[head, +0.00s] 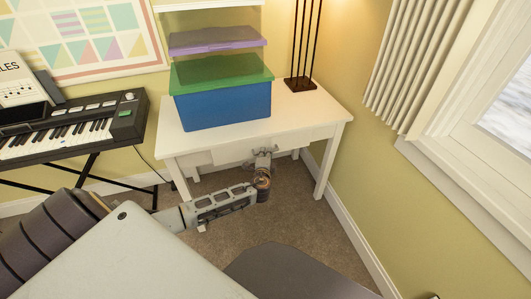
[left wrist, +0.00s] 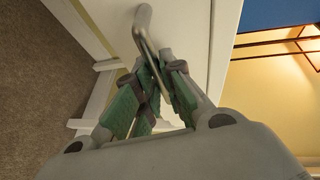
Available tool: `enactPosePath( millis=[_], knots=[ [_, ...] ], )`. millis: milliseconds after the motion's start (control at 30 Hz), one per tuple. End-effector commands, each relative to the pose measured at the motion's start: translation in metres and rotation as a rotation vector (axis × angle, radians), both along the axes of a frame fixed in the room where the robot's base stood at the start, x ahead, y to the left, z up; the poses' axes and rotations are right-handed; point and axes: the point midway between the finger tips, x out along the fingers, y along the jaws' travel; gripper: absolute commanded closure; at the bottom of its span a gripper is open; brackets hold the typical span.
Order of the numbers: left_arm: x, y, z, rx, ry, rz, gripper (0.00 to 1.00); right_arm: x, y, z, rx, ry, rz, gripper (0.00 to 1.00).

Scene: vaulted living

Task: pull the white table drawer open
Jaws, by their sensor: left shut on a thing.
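The white table (head: 338,112) stands against the yellow wall, with its drawer front (head: 228,153) facing me. The drawer looks flush with the table frame, though the arm and gripper cover part of that side. My left gripper (head: 263,156) is at the drawer front. In the left wrist view the drawer front (left wrist: 192,28) is white and carries a metal bar handle (left wrist: 143,32). The left gripper's green-padded fingers (left wrist: 157,72) are shut on this handle, which runs down between them. My right gripper is not in view.
A blue box with a green lid (head: 222,100), a purple lid (head: 216,41) and a black lamp (head: 300,80) stand on the table. A keyboard (head: 75,127) on a stand is at the left. Carpet (head: 290,212) in front of the table is clear; a window wall is right.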

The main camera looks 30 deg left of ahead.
Motion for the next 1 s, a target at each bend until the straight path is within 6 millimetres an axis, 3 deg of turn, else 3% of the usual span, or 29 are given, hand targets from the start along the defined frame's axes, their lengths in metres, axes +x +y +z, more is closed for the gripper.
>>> enactPosePath(
  millis=[267, 600, 800, 1000],
  knots=[
    [-0.027, -0.031, -0.001, -0.006, 0.005, 0.0, 1.0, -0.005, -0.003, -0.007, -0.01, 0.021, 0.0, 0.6],
    [-0.079, -0.092, -0.001, -0.006, 0.005, 0.001, 1.0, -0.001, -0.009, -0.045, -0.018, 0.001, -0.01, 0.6],
    [-0.11, -0.129, -0.002, -0.006, 0.005, 0.001, 1.0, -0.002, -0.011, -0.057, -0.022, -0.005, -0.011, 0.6],
    [-0.132, -0.153, -0.001, -0.003, 0.004, 0.002, 1.0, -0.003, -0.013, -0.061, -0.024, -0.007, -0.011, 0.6]
  ],
)
